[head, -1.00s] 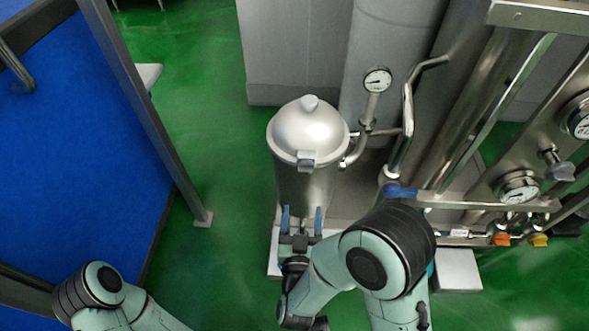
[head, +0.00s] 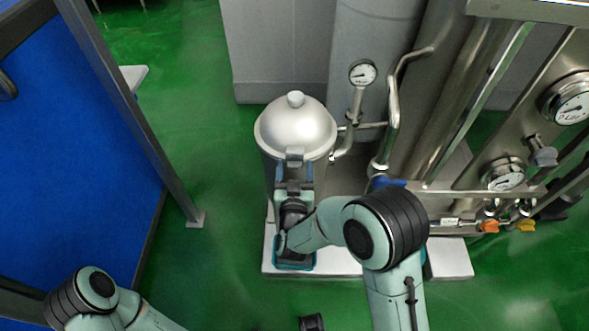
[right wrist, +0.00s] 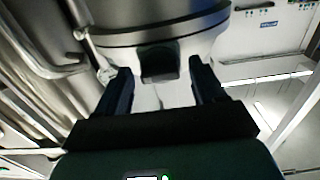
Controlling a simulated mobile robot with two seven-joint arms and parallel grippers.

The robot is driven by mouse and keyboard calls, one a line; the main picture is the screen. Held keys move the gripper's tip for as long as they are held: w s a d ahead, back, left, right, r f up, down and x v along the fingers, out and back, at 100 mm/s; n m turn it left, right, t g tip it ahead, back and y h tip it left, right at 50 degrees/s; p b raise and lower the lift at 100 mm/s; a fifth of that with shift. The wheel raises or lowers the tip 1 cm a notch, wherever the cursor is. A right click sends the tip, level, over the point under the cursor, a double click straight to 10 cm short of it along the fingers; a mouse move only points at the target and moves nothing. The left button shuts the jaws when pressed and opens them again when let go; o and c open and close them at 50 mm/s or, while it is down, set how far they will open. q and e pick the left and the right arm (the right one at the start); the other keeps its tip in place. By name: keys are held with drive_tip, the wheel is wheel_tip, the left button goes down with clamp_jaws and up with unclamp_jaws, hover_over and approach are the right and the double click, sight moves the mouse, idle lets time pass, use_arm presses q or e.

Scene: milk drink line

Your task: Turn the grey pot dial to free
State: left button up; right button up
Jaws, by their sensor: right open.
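The grey pot (head: 290,128), with a domed metal lid and a top knob, stands upright left of the pipework. A small grey block (head: 294,154) sits at the front of its lid rim; I cannot tell whether this is the dial, and no dial markings are readable. My right gripper (head: 294,174) is open, just below the block at the pot's front. In the right wrist view, the block looks dark (right wrist: 160,63) and lies between and beyond the two fingers of the gripper (right wrist: 161,78). Contact is not visible. My left gripper is out of view.
A pressure gauge (head: 362,73) and bent pipes (head: 393,115) stand right of the pot. More gauges and valves, including an orange one (head: 489,226), are farther right. A blue panel (head: 75,165) with a metal post is at left. Green floor (head: 200,255) lies open between.

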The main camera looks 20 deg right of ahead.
drive_tip(key=c, duration=1)
drive_tip(key=shift+o, duration=0.2)
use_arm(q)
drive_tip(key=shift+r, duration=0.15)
use_arm(e)
drive_tip(key=shift+n, duration=0.3)
drive_tip(key=n+p, duration=0.2)
drive_tip(key=n, duration=0.2)
drive_tip(key=shift+a+r+n+p, duration=0.1)
drive_tip(key=shift+n+p, duration=0.25)
drive_tip(key=shift+n, duration=0.05)
drive_tip(key=n+p, duration=0.2)
drive_tip(key=n, duration=0.3)
drive_tip(key=shift+p, duration=0.4)
drive_tip(key=n+p, duration=0.1)
drive_tip(key=n, duration=0.2)
use_arm(q)
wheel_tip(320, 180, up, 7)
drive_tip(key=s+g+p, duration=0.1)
drive_tip(key=p, duration=0.1)
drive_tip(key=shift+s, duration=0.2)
use_arm(e)
drive_tip(key=n, duration=0.4)
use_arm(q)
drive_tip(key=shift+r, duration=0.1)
use_arm(e)
drive_tip(key=shift+n, duration=0.4)
